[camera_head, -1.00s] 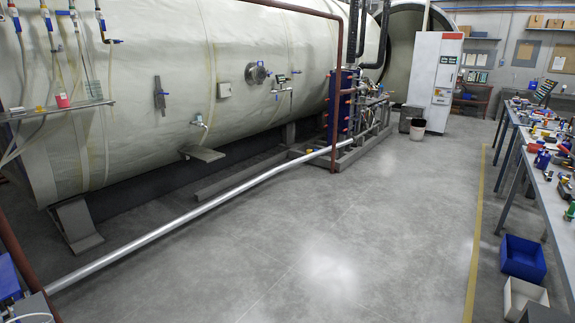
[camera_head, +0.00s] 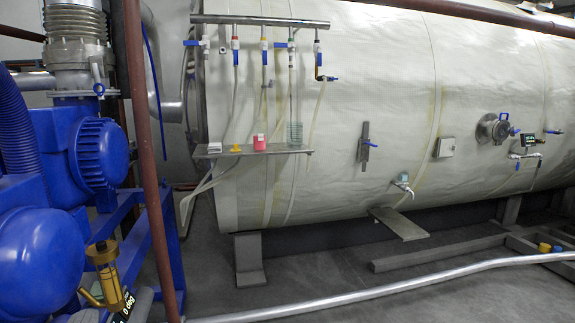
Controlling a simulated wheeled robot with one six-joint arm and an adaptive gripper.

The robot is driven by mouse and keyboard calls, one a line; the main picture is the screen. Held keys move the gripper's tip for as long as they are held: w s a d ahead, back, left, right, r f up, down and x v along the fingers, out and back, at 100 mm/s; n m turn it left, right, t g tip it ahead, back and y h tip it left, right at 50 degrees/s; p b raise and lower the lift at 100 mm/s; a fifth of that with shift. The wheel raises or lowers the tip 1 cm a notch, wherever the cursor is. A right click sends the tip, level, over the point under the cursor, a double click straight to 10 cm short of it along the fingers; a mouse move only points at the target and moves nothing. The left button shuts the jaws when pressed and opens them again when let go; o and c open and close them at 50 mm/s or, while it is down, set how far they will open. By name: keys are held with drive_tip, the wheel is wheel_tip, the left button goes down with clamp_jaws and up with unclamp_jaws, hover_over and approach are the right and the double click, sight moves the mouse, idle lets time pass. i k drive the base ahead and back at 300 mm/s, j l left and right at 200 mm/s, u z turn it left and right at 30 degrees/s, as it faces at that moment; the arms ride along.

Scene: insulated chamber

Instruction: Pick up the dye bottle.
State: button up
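A small pink-red container (camera_head: 259,142), which looks like the dye bottle, stands on a narrow grey shelf (camera_head: 220,154) fixed in front of the large pale tank. It is small in the picture, so its cap and label cannot be made out. To its left on the shelf are a small yellow item (camera_head: 236,148) and a small white item (camera_head: 215,148). To its right is a greenish wire or glass holder (camera_head: 295,133). My gripper is not in view.
Hoses with blue-handled valves hang from a pipe (camera_head: 260,21) above the shelf. A blue pump (camera_head: 45,215) and a brown upright pipe (camera_head: 143,180) stand at left. A silver pipe (camera_head: 400,286) runs low across the front. A grey step plate (camera_head: 398,223) juts from the tank.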

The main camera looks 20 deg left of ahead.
sight(259, 132)
drive_tip(key=i+u, duration=0.4)
drive_tip(key=i+l+u, duration=0.65)
drive_tip(key=i+u, duration=0.15)
drive_tip(key=i, duration=0.1)
